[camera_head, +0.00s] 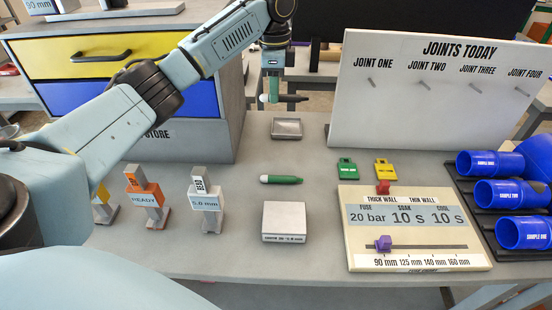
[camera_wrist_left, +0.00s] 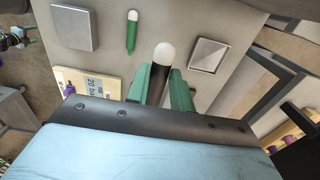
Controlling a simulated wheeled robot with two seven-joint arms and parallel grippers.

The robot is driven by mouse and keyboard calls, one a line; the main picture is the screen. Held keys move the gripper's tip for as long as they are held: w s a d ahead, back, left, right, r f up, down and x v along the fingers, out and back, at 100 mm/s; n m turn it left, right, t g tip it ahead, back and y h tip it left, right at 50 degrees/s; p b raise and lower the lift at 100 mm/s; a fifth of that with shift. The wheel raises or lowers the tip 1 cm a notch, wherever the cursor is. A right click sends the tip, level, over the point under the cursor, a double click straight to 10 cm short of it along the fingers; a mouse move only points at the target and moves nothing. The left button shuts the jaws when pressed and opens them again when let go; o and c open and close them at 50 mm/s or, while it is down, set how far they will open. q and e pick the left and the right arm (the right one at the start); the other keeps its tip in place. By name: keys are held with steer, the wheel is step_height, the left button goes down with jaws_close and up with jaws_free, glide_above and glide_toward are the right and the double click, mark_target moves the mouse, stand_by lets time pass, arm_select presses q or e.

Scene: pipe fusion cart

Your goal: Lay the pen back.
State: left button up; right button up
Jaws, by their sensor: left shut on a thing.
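My left gripper (camera_head: 275,92) is shut on a dark pen (camera_head: 292,98) with a white end, held in the air above the back of the table. In the left wrist view the dark pen (camera_wrist_left: 159,80) stands between the two green fingers of the left gripper (camera_wrist_left: 166,88), its white end pointing away from the wrist. A second pen, green with a white end (camera_head: 283,179), lies on the table in front of the small metal tray (camera_head: 287,136). The green pen also shows in the left wrist view (camera_wrist_left: 131,36).
A pale square block (camera_head: 284,238) sits nearer the front edge. A settings board (camera_head: 368,209) and green and yellow tags (camera_head: 347,172) are to the right. Marked stands (camera_head: 206,218) are left. A white joints panel (camera_head: 360,125) rises behind; blue pipe samples (camera_head: 497,194) lie far right.

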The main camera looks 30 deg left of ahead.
arm_select(q)
steer(key=b, duration=0.2)
glide_above(274, 162)
step_height(274, 162, down, 16)
steer(key=shift+s+d+f, duration=0.1)
steer(key=shift+d, duration=0.05)
step_height(274, 162, down, 5)
steer(key=shift+r+p, duration=0.15)
steer(key=shift+p, duration=0.3)
steer(key=o, duration=0.9)
steer(key=shift+o, duration=0.2)
steer(key=shift+b, duration=0.4)
steer(key=shift+f+b, duration=0.35)
steer(key=shift+b, duration=0.1)
step_height(274, 162, up, 14)
steer(key=p, duration=0.2)
